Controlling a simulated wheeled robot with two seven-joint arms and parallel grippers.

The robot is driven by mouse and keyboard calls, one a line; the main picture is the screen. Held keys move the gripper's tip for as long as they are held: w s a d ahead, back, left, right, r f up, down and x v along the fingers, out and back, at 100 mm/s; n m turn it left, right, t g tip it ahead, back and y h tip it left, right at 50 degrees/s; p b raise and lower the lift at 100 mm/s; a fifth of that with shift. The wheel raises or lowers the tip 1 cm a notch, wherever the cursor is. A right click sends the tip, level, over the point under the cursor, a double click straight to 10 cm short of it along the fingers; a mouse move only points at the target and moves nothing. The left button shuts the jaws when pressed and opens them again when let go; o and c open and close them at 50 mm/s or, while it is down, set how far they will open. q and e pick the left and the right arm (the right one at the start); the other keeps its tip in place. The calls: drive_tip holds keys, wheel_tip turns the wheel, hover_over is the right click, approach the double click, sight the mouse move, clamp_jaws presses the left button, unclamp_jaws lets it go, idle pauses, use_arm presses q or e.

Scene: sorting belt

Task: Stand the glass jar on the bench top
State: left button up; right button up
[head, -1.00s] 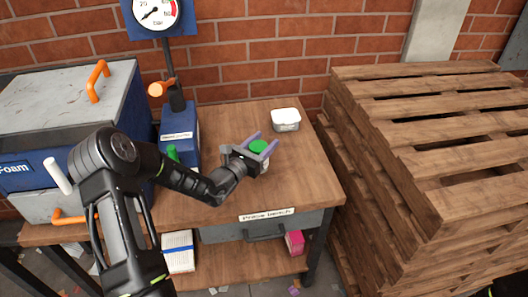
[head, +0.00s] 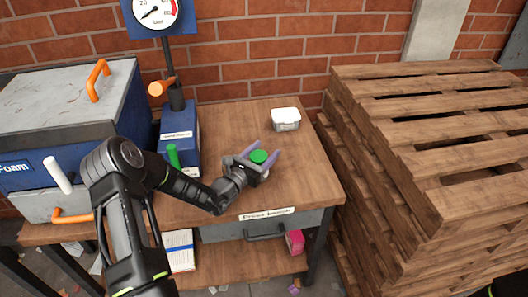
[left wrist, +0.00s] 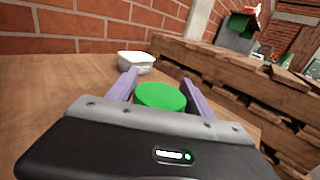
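The glass jar shows mostly as its round green lid (head: 258,157), upright over the wooden bench top (head: 305,180) near its front right part. Its glass body is mostly hidden by my left gripper, and it appears to stand on the bench top. My left gripper (head: 262,152) has its two purple fingers on either side of the jar, spread a little wider than the lid. The left wrist view shows the green lid (left wrist: 160,96) between the fingers, with small gaps beside it.
A white-lidded tub (head: 285,119) stands behind the jar. A blue gauge stand (head: 179,140) with a green handle and the blue foam machine (head: 110,125) are at the left. Stacked pallets (head: 400,190) stand right of the bench. The bench's right side is clear.

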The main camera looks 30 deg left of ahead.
use_arm(q)
drive_tip(key=shift+o, duration=1)
drive_tip(key=shift+r, duration=0.15)
drive_tip(key=shift+s, duration=0.15)
drive_tip(key=s, duration=0.4)
drive_tip(key=s+a, duration=0.1)
drive_tip(key=s, duration=0.2)
drive_tip(key=s+b, duration=0.1)
drive_tip(key=s, duration=0.3)
drive_tip(key=shift+s+a, duration=0.3)
drive_tip(key=shift+s, duration=0.05)
